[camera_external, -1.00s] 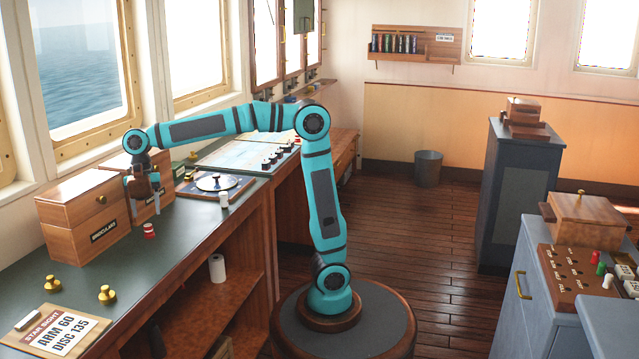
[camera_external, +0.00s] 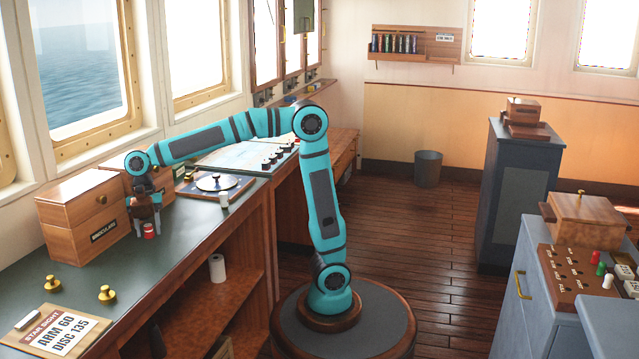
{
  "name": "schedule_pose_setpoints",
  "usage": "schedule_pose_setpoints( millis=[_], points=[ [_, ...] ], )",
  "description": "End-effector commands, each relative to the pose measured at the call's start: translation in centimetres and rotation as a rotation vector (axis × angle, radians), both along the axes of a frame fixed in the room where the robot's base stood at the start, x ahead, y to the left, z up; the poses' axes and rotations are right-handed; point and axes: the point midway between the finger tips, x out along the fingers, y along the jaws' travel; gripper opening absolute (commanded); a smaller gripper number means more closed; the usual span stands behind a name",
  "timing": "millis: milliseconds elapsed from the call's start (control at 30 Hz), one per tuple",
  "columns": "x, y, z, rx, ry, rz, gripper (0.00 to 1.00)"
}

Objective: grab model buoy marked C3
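A small red buoy with a white band (camera_external: 149,231) stands upright on the dark green desk top, in front of the wooden boxes. Its marking is too small to read, so I cannot confirm C3. My gripper (camera_external: 148,230) points down over it, with one finger on each side of the buoy. The fingers look open, with the buoy between them. I cannot tell whether either finger touches it. A small white cylinder (camera_external: 224,201) stands farther right on the desk, with no readable mark.
Wooden boxes (camera_external: 83,215) stand close behind my gripper, against the window side. A round instrument on a board (camera_external: 216,183) lies to the right. The desk's front middle is clear.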

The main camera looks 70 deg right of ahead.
Motion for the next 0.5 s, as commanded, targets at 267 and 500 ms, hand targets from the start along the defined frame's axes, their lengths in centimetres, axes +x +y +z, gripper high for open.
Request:
schedule_pose_setpoints(
  millis=[267,500],
  points=[
    [0.0,0.0,0.03,0.0,0.0,0.0,0.08],
    [0.0,0.0,0.06,0.0,0.0,0.0,0.08]
  ],
)
